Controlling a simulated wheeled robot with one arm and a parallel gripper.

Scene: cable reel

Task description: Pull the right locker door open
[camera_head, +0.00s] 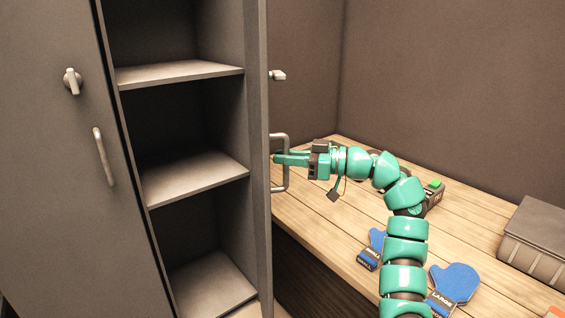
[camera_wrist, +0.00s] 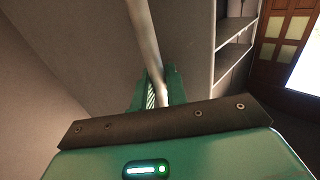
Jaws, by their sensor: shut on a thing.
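The right locker door (camera_head: 263,215) stands swung out, seen nearly edge-on, with the shelves behind it exposed. Its handle (camera_head: 287,178) is a vertical metal bar on the door's right-hand face. My gripper (camera_head: 279,158) reaches in from the right and is shut on this handle. In the wrist view the handle (camera_wrist: 143,30) runs down between the two green fingers of my gripper (camera_wrist: 160,88). A small latch knob (camera_head: 277,75) sticks out above the handle. The door panel (camera_wrist: 85,50) fills much of the wrist view.
The left locker door (camera_head: 55,200) with its own handle (camera_head: 104,157) looks closed. Right of the locker is a wooden table (camera_head: 335,240) with blue mitts (camera_head: 455,281), a green-topped device (camera_head: 434,193) and a brown box-like object (camera_head: 535,238). My arm extends over the table.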

